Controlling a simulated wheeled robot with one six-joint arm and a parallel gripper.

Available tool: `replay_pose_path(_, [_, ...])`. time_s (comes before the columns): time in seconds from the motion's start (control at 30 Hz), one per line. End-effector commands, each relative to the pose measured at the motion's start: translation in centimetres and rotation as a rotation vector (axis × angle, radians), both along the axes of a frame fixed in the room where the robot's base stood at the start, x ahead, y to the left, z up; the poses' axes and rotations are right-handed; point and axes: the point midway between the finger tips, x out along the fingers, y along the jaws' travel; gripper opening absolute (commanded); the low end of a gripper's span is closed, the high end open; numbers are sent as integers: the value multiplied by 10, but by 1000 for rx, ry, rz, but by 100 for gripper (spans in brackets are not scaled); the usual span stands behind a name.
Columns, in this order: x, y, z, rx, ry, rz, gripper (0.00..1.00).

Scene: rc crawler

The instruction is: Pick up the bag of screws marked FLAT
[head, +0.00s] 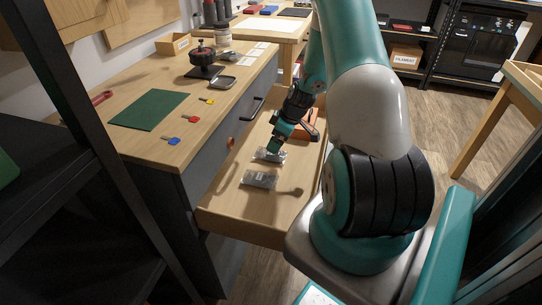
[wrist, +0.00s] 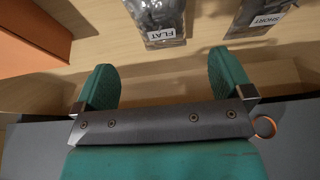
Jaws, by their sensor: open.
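The bag of screws marked FLAT (wrist: 160,22) is a clear bag with dark contents and a white label. In the wrist view it lies at the top centre, ahead of the fingertips and roughly between their lines, not between the fingers. In the head view it appears to be the farther bag (head: 268,156) in the open drawer, partly hidden by my gripper (head: 275,148). In the wrist view my gripper (wrist: 163,65) is open and empty, its two teal fingers spread wide. Its exact height above the drawer floor is unclear.
A bag marked SHORT (wrist: 260,16) lies to the right; it is the nearer bag (head: 259,179) in the head view. An orange object (wrist: 30,38) stands at the left. The wooden drawer (head: 228,205) has walls around them. A workbench (head: 150,88) stands alongside.

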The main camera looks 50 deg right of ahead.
Motion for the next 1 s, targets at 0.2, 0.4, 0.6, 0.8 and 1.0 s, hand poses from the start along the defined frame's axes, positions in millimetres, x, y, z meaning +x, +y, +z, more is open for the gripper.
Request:
replay_pose_path(0.2, [4,3,-16,2,2,0,98])
replay_pose_path(0.4, [11,8,-46,1,2,1,98])
replay_pose_path(0.6, [16,10,-59,0,1,-2,98])
replay_pose_path(0.8, [16,10,-59,0,1,-2,96])
replay_pose_path(1.0, [16,10,-59,0,1,-1,50])
